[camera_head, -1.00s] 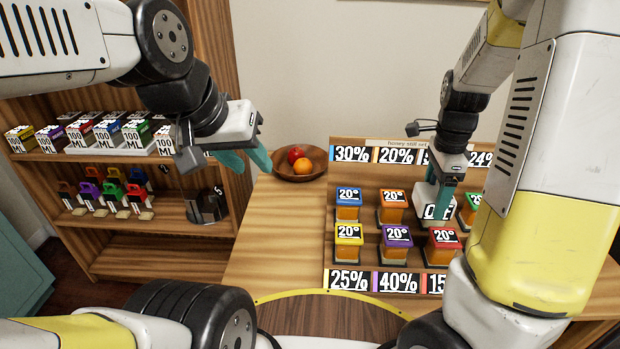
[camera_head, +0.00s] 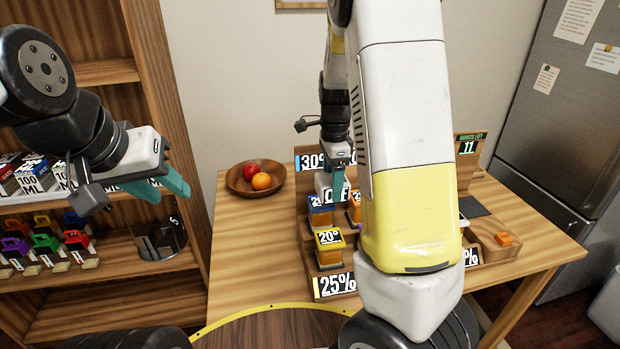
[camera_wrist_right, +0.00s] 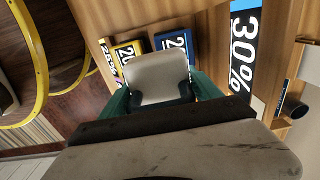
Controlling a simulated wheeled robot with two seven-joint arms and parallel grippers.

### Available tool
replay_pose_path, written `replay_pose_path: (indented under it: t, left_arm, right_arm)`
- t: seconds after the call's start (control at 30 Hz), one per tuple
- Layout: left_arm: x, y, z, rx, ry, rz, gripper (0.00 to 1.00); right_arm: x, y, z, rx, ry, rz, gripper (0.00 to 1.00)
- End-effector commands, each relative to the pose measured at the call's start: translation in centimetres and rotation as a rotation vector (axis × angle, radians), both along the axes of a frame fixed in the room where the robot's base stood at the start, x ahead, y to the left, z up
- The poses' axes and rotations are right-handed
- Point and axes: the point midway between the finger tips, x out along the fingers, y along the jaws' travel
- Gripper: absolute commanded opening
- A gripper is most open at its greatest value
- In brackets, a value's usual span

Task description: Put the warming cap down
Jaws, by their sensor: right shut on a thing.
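The warming cap (camera_head: 326,196), a pale block with an OFF display, is in my right gripper (camera_head: 338,180). In the right wrist view the cap (camera_wrist_right: 158,75) sits between the teal fingers (camera_wrist_right: 160,92). It is at the left end of the rack, just behind and above the blue-topped jar (camera_head: 319,214); I cannot tell whether it touches anything. The blue-topped jar also shows in the wrist view (camera_wrist_right: 174,46), beside the yellow-topped jar (camera_wrist_right: 128,55). My left gripper (camera_head: 158,187) is open and empty in front of the shelves. My right arm hides much of the rack.
The yellow-topped jar (camera_head: 329,250) stands at the rack's front left. A fruit bowl (camera_head: 240,185) is left of the rack on the table. A shelf unit (camera_head: 100,290) with boxes and coloured clips stands at the left. A sign reading 11 (camera_head: 467,147) is at the back right.

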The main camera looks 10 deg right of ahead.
Motion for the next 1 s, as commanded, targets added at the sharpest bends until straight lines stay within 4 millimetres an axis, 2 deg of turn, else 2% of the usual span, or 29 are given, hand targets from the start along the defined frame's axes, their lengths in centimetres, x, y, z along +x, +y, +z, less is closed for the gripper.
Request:
replay_pose_path:
  t: [0.1, 0.27, 0.37, 0.6, 0.97, 1.0]
  left_arm:
    - [0.0, 0.0, 0.0, 0.000, 0.000, 0.000, 0.36]
    - [0.0, 0.0, 0.0, 0.000, 0.000, 0.000, 0.36]
    - [0.0, 0.0, 0.0, 0.000, 0.000, 0.000, 0.36]
    - [0.0, 0.0, 0.0, 0.000, 0.000, 0.000, 0.36]
    - [0.0, 0.0, 0.0, 0.000, 0.000, 0.000, 0.36]
    - [0.0, 0.0, 0.0, 0.000, 0.000, 0.000, 0.36]
  right_arm:
    - [2.2, 1.2, -0.2, -0.002, -0.002, 0.001, 0.11]
    - [3.4, 2.0, -0.4, 0.000, -0.001, -0.001, 0.11]
    - [3.6, 2.1, -0.8, 0.000, 0.001, -0.001, 0.11]
    - [3.5, 2.1, -3.7, 0.000, 0.001, -0.001, 0.11]
    - [3.5, 2.1, -4.2, 0.001, -0.001, -0.001, 0.11]
    - [3.5, 2.1, -4.3, 0.001, 0.000, -0.001, 0.74]
